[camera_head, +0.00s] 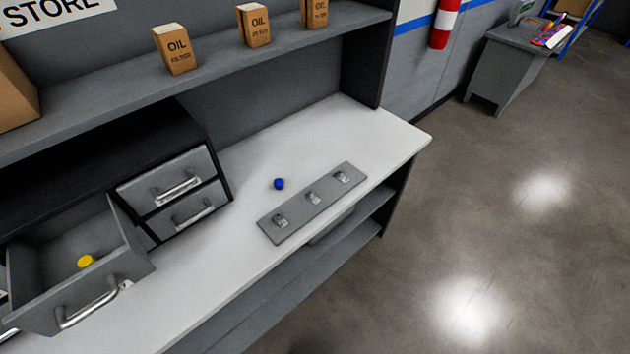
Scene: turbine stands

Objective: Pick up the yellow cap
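The yellow cap (86,262) is small and round. It lies inside the open grey drawer (140,268) at the lower left, on the drawer's floor. The drawer is pulled out over the white worktop and has a metal bar handle on its front. Neither of my grippers shows in the head view.
A blue cap (279,184) sits on the white worktop (330,130) near a grey plate with metal fittings (312,203). Two shut drawers (175,186) stand beside the open one. A shelf (210,75) with oil filter boxes (175,50) overhangs the worktop. Open floor lies to the right.

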